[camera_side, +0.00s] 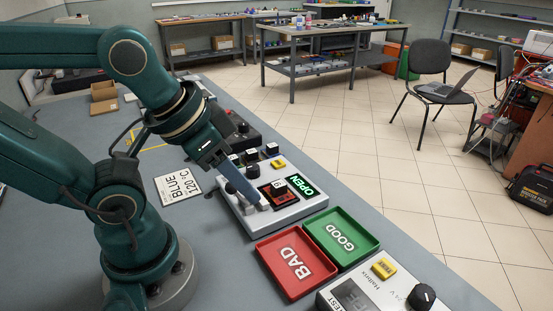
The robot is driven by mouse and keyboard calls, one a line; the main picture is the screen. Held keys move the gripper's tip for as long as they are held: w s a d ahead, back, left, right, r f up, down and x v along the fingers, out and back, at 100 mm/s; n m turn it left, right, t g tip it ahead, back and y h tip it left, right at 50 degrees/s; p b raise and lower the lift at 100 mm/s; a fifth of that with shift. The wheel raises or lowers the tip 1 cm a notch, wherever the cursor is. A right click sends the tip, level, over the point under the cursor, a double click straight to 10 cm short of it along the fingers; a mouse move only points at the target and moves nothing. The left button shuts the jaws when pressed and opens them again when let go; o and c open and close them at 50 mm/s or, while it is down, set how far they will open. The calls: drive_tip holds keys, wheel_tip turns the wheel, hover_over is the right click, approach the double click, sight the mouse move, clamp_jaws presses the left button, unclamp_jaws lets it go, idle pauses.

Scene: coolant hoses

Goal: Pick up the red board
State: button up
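A small red board (267,192) with a dark part on it sits on top of the white device (284,212), beside a lit green OPEN display (302,187). My gripper (258,203) reaches down over the left part of this device, with its fingertips just left of the red board. I see the fingers nearly edge-on, so I cannot tell whether they are apart or whether they touch anything. The fingers hide part of the device's top.
A red tray marked BAD (277,280) and a green tray marked GOOD (362,254) stand in front, both empty. A second device with a black knob (421,297) is at bottom right. A card reading BLUE 120 °C (166,190) lies left. A dark box (241,140) stands behind.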

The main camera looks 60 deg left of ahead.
idle(0.3)
drive_tip(key=m+g+y, duration=0.6)
drive_tip(key=m+y, duration=0.5)
drive_tip(key=m, duration=0.3)
hover_over(281, 186)
drive_tip(key=d, duration=0.1)
wheel_tip(281, 186, down, 3)
drive_tip(key=d+f+m, duration=0.1)
drive_tip(key=f, duration=0.1)
drive_tip(key=d+f+m+y, duration=0.1)
drive_tip(key=f, duration=0.2)
drive_tip(key=f+m+y, duration=0.1)
drive_tip(key=f, duration=0.1)
drive_tip(key=shift+w+d+f+m, duration=0.1)
drive_tip(key=shift+d+f+m, duration=0.1)
drive_tip(key=shift+d+m, duration=0.2)
drive_tip(key=shift+f+y, duration=0.25)
drive_tip(key=shift+y, duration=0.05)
drive_tip(key=shift+x, duration=2.4)
